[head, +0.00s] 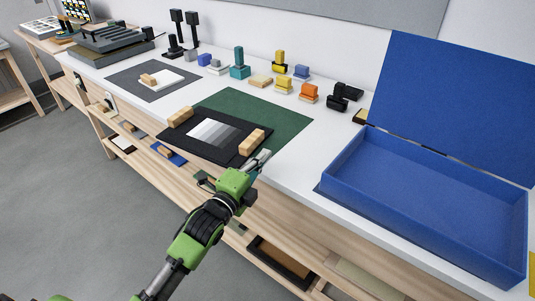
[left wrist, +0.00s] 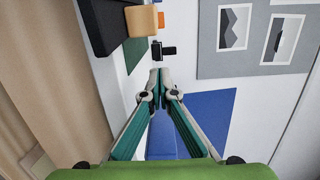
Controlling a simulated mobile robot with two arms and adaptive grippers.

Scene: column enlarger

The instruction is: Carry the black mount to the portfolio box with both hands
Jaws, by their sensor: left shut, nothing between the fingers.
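The black mount (head: 207,151) lies on the dark green mat (head: 286,127) on the white worktop, its near edge close to the table's front edge. A grey-stepped print is in its middle, with a wooden block (head: 180,117) at its left end and another (head: 252,141) at its right end. My left gripper (head: 264,157) is shut and empty, just right of the right block, apart from it. In the left wrist view, the fingertips (left wrist: 160,74) meet with nothing between them; the mount's dark edge (left wrist: 104,27) is at upper left. The open blue portfolio box (head: 432,204) stands at right, empty. My right gripper is out of view.
The box's raised lid (head: 455,105) leans at the back. Small coloured blocks and stamps, including a teal one (head: 239,66) and an orange one (head: 309,92), stand behind the mat. A grey mat (head: 130,80) lies at left. Bare worktop separates mat and box.

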